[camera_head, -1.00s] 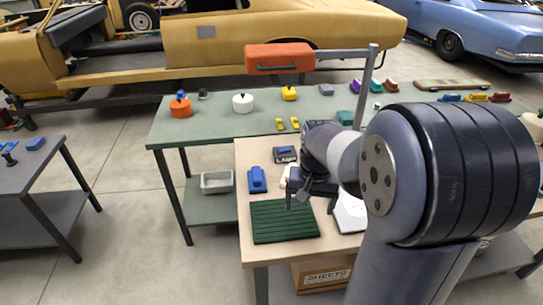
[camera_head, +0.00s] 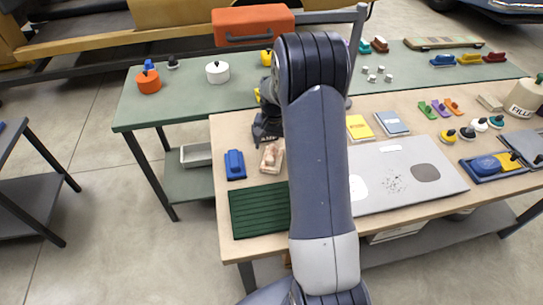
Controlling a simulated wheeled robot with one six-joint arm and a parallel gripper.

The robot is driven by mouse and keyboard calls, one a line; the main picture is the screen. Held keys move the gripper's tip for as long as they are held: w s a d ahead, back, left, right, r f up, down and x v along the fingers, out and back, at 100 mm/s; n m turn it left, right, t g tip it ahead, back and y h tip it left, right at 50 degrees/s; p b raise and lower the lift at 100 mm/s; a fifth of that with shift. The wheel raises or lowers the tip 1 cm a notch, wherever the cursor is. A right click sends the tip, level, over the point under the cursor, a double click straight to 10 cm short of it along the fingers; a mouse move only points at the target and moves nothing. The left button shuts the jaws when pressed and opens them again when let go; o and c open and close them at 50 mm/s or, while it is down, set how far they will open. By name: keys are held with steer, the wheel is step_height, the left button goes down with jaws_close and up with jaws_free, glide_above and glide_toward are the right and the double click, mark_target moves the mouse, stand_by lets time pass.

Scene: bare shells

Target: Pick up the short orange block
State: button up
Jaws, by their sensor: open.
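A small orange piece (camera_head: 454,106) lies on the wooden table, at the right end of a row with a green and a purple piece. It looks long and low; I cannot tell for sure that it is the short orange block. An orange round piece with a blue knob (camera_head: 148,82) stands on the green table at the left. My arm rises through the middle of the view and covers part of both tables.
A silver panel (camera_head: 430,190) lies right of my arm. An orange toolbox (camera_head: 252,25) is near a grey post. Several knobbed pieces stand at the right.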

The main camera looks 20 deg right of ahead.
mark_target(272, 151)
steer(key=shift+a+f+p, duration=0.2)
steer(key=shift+f+p, duration=0.7)
steer(key=shift+f, duration=1.75)
steer(key=c, duration=1.2)
step_height(272, 151, up, 10)
steer(key=shift+r+b, duration=0.1)
steer(key=shift+b, duration=0.95)
